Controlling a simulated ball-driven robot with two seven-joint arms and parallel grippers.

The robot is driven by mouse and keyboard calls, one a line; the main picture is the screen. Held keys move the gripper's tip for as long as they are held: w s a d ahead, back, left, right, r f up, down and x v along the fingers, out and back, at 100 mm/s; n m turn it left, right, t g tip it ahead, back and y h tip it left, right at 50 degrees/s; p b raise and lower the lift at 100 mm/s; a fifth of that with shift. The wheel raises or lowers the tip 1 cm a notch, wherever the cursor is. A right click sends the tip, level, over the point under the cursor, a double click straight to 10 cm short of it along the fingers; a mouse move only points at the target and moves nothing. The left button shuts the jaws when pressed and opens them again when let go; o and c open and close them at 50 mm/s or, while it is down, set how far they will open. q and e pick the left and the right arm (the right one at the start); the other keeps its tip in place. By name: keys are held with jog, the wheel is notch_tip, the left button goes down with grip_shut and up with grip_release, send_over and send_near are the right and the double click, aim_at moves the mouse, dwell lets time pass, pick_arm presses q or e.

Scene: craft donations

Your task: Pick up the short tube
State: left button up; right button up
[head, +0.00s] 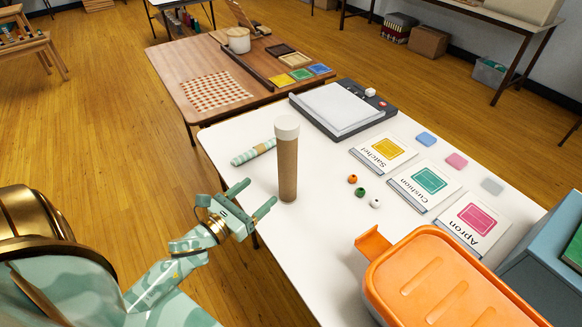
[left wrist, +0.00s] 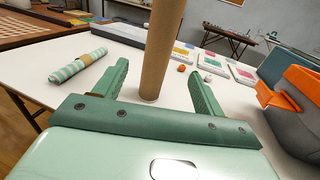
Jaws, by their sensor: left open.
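A brown cardboard tube (head: 287,172) with a white cap (head: 287,128) stands upright on the white table near its left edge. It is the only bare cardboard tube I see. My left gripper (head: 260,193) is open and empty, close to the left of the tube's lower part in the head view. In the left wrist view the tube (left wrist: 160,55) rises between the two spread fingers (left wrist: 158,72), with its base on the table. Its top is cut off there. I cannot tell whether its base is just past the fingertips. My right gripper is not in view.
A green striped roll (head: 253,152) lies behind the tube, to its left. Several beads (head: 360,191) and labelled cards (head: 430,183) lie to the right. An orange-lidded box (head: 445,285) stands at the front right. A paper trimmer (head: 342,108) is at the back.

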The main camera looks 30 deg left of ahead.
aim_at(292, 164)
pick_arm(q)
jog(key=w, duration=0.4)
jog(key=w+d+b, duration=0.1)
jog(key=w, duration=0.9)
jog(key=shift+d+f, duration=0.15)
jog(key=c, duration=1.1)
